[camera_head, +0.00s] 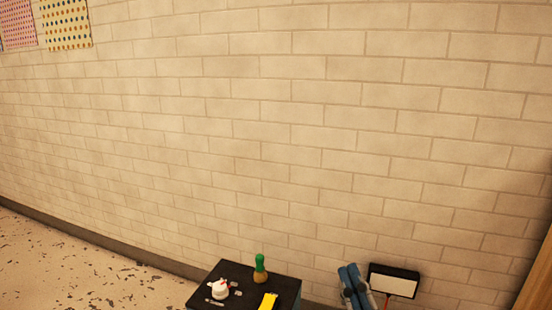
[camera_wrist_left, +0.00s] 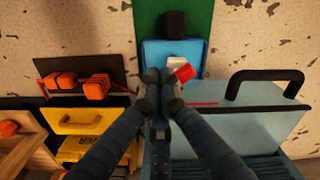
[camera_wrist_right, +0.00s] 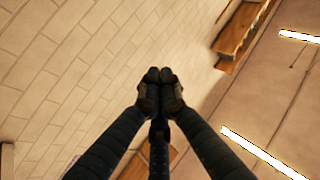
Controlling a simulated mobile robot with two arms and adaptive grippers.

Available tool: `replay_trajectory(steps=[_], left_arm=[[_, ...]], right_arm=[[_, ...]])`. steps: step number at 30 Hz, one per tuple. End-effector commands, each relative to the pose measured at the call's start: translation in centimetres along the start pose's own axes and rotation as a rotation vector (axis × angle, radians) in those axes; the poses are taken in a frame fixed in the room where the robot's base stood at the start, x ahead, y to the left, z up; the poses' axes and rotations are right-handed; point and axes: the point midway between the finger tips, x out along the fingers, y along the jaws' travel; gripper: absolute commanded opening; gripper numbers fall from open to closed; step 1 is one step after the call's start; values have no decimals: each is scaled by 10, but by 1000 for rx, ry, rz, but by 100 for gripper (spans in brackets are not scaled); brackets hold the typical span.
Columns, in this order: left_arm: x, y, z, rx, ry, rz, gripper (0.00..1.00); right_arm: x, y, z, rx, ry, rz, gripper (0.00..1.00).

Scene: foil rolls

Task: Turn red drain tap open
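A red piece (camera_wrist_left: 184,72), which looks like the drain tap, shows in the left wrist view. It sits beside a small white part (camera_wrist_left: 177,62) at the front of a blue box (camera_wrist_left: 205,52). My left gripper (camera_wrist_left: 160,74) is shut, and its fingertips appear just left of the red piece. I cannot tell whether they touch it. My right gripper (camera_wrist_right: 160,76) is shut and empty, facing the wall and ceiling. It also shows at the bottom of the head view (camera_head: 348,272), pointing up. My left gripper is out of the head view.
The left wrist view shows a grey-blue case (camera_wrist_left: 240,105) with a black handle on the right, and a yellow drawer (camera_wrist_left: 85,121) and orange items (camera_wrist_left: 95,87) on the left. In the head view, a black table (camera_head: 285,284) with small items stands against a brick wall (camera_head: 300,130).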

Motion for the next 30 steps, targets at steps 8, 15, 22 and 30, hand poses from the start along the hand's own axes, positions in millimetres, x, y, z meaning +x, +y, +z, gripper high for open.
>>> replay_trajectory(steps=[8,15,22,30], left_arm=[[-7,0,0,0,0,0,0],[-12,0,0,0,0,0,0],[-17,0,0,0,0,0,0],[-22,0,0,0,0,0,0]], right_arm=[[-3,4,32,-6,-151,8,0],[-10,8,60,-10,-281,14,0],[-22,11,86,-13,-405,21,0],[-40,16,114,-16,-552,30,0]])
